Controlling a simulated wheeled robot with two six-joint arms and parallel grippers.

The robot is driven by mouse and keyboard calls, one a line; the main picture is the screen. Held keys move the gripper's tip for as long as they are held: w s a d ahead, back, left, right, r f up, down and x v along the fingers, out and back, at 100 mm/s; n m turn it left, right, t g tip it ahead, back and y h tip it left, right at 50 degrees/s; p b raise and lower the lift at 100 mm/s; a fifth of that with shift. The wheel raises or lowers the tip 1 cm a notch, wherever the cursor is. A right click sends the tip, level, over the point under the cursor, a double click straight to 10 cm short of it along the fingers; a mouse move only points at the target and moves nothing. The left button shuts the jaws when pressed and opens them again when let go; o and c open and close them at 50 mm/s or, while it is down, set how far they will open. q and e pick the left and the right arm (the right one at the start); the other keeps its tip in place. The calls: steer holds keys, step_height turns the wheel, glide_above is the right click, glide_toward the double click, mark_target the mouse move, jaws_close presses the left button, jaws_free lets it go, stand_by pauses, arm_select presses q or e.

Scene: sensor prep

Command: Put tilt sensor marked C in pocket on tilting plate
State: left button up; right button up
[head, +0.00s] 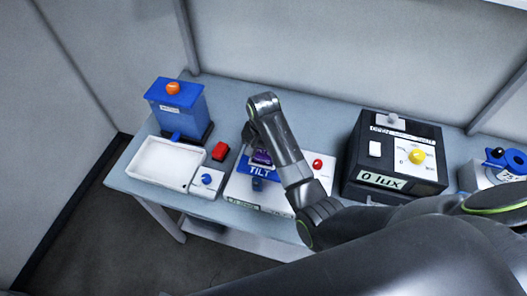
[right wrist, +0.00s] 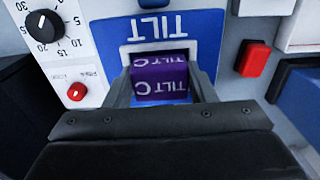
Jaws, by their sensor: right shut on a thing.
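The purple tilt sensor marked "TILT C" (right wrist: 160,78) is between the fingers of my right gripper (right wrist: 160,88), which is shut on it. It also shows as a small purple patch in the head view (head: 262,157), partly covered by my arm. The blue tilting plate (right wrist: 205,38) marked "TILT" lies directly under it, also in the head view (head: 262,172). The sensor is over the plate's pale-rimmed pocket (right wrist: 130,50); I cannot tell whether it is seated in it or just above. My left gripper is not in view.
The white tilt station has a black dial (right wrist: 44,25) and a red button (head: 317,164). To its left are a red block (head: 220,151), a white tray (head: 148,178) and a blue dispenser (head: 178,108). A black lux box (head: 350,170) stands to its right.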

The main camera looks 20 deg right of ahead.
steer(key=o, duration=1.3)
steer(key=shift+o, duration=0.2)
steer(key=shift+f, duration=0.1)
